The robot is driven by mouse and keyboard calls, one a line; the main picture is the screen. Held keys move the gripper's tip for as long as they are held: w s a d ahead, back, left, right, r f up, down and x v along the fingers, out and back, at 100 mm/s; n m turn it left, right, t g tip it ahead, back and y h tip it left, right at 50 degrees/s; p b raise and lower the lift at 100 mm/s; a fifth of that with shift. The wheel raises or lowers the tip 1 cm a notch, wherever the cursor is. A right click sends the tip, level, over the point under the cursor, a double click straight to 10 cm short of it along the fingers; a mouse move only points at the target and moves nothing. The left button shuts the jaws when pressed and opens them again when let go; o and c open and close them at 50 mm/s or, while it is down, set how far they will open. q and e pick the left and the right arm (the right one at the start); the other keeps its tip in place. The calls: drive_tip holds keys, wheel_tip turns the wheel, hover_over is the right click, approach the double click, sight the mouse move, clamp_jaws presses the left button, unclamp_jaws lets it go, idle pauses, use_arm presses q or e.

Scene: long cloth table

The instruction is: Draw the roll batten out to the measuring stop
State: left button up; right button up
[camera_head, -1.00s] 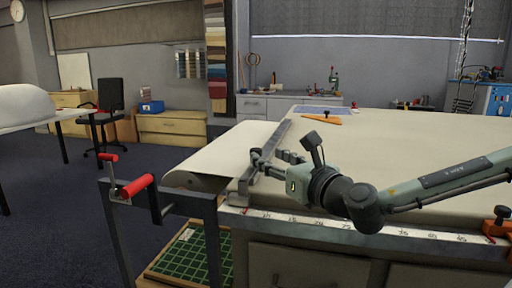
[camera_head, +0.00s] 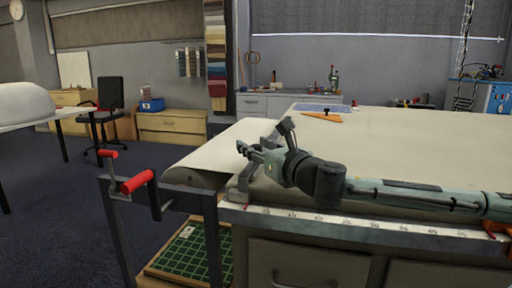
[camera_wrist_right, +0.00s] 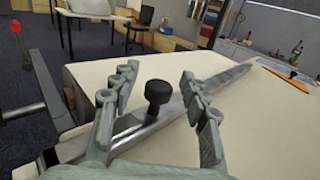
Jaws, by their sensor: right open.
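The roll batten (camera_wrist_right: 139,126) is a grey metal bar with a black knob (camera_wrist_right: 158,93), lying across the cloth near the table's left end. In the head view its near end (camera_head: 238,190) shows, and my arm hides much of the rest. My right gripper (camera_head: 246,150) is open, above the batten. In the right wrist view its fingers (camera_wrist_right: 158,88) stand apart on either side of the knob; I cannot tell whether they touch it. An orange clamp-like piece (camera_head: 497,228), perhaps the measuring stop, is partly hidden at the table's front right. My left gripper is not in view.
A marked scale strip (camera_head: 345,225) runs along the table's front edge. Cloth (camera_head: 205,160) passes over the left end, beside a red-handled crank (camera_head: 137,183). An orange tool (camera_head: 322,117) lies at the back. The cloth (camera_head: 430,145) right of my gripper is clear.

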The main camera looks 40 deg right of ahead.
drive_tip(key=shift+c, duration=0.3)
clamp_jaws()
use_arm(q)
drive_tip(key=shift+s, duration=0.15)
use_arm(e)
drive_tip(key=shift+s+d, duration=0.1)
drive_tip(key=shift+d, duration=0.05)
